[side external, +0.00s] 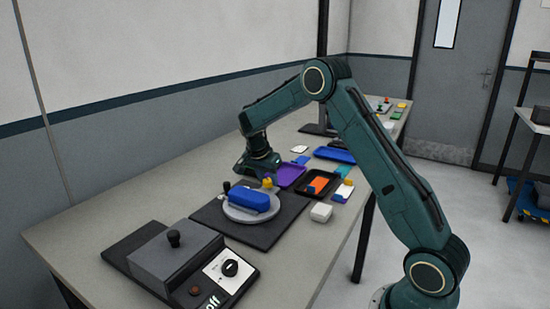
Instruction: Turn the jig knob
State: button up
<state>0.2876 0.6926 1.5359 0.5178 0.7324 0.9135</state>
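The jig is a round grey disc (236,214) on a dark mat, with a blue block (248,200) lying on it. A small black knob (226,187) stands at the disc's far left edge. My gripper (259,170) points down just behind the disc, to the right of that knob and apart from it. A small yellow piece (267,182) shows right below my gripper; I cannot tell whether they touch. My fingertips are too small and dark to tell open from shut.
In front stands a grey box with a black knob (173,238), beside a white panel with a black dial (230,268). A purple tray (290,175), a black tray with an orange piece (318,185) and a white block (321,212) lie to the right. The table's left side is clear.

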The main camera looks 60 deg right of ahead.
jog(key=shift+c, duration=0.8)
jog(key=shift+n, duration=0.4)
jog(key=n+t, duration=0.1)
jog(key=n, duration=0.3)
jog(key=shift+s+r+t, duration=0.1)
jog(key=shift+s+t, duration=0.05)
jog(key=shift+t, duration=0.25)
jog(key=n+t+y, duration=0.1)
jog(key=n, duration=0.2)
jog(key=n+t, duration=0.1)
jog(key=n, duration=0.2)
jog(key=shift+s+d+y, duration=0.1)
jog(key=shift+d+y, duration=0.05)
jog(key=shift+y, duration=0.25)
jog(key=n+y, duration=0.1)
jog(key=n, duration=0.2)
jog(key=n+y, duration=0.1)
jog(key=n, duration=0.2)
jog(key=shift+d+t, duration=0.2)
jog(key=shift+t, duration=0.2)
jog(key=n+y, duration=0.2)
jog(key=n, duration=0.3)
jog(key=shift+d+n, duration=0.1)
jog(key=shift+n, duration=0.3)
